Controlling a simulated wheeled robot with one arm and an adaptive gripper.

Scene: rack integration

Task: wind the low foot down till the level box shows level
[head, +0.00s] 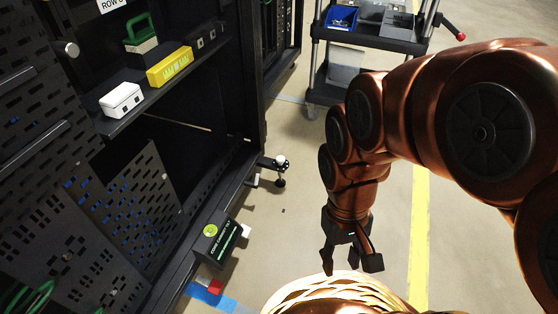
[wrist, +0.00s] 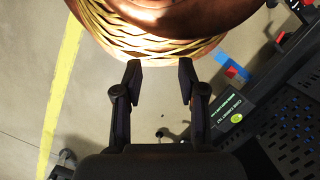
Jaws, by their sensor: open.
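A levelling foot (head: 280,172) with a pale round top and a dark stem sticks out on a bracket from the bottom rail of the black rack, just above the floor. A black box with a green disc and green lettering (head: 219,242) sits by the rack's lower edge; it also shows at the right of the wrist view (wrist: 233,114). Its reading is too small to make out. My gripper (head: 350,260) hangs open and empty over the floor, apart from the foot and to its lower right. Its two fingers (wrist: 160,75) are spread in the wrist view.
The rack shelf holds a white box (head: 121,100), a yellow box (head: 170,67) and a green-handled item (head: 141,34). A wheeled cart (head: 368,38) with a blue bin stands at the back. Blue tape (head: 212,298) lies by the rack. The floor between foot and gripper is clear.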

